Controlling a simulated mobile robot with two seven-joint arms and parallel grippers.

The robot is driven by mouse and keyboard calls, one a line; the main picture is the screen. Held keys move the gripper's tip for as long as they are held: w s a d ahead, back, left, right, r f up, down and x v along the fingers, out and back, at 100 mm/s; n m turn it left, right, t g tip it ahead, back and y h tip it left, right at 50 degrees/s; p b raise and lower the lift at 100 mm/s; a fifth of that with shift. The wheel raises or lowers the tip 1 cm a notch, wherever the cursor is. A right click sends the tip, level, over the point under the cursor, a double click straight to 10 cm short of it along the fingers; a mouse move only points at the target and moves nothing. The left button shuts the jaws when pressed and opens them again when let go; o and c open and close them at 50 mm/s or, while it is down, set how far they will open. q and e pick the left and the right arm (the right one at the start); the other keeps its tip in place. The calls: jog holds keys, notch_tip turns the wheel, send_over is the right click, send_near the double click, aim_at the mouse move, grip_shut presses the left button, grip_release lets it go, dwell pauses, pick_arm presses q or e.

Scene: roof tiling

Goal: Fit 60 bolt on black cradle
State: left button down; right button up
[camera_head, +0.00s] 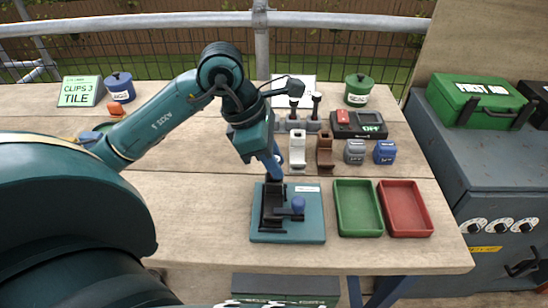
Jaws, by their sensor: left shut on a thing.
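The black cradle (272,208) stands upright on the left part of a teal base plate (262,236) near the table's front. A blue round knob (298,204) sits on a dark arm to its right. My left gripper (275,172) points down at the far end of the cradle. It is shut on a slim, dark blue thing, mostly hidden by the gripper; I cannot tell if it is the 60 bolt, or whether it touches the cradle. My right gripper is not in view.
Right of the plate lie empty green (357,231) and red (405,231) trays. Behind them stand white (297,150) and brown (325,152) pieces, grey (355,152) and blue (385,152) blocks, and a switch box (358,125) reading OFF.

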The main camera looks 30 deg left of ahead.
pick_arm(q)
jog(key=shift+f+b, duration=0.15)
jog(key=shift+b, duration=0.2)
dwell(0.5)
jog(key=c, duration=1.1)
grip_release()
jog(key=shift+c, duration=0.2)
jog(key=shift+r+p, duration=2.5)
jog(key=shift+r, duration=1.05)
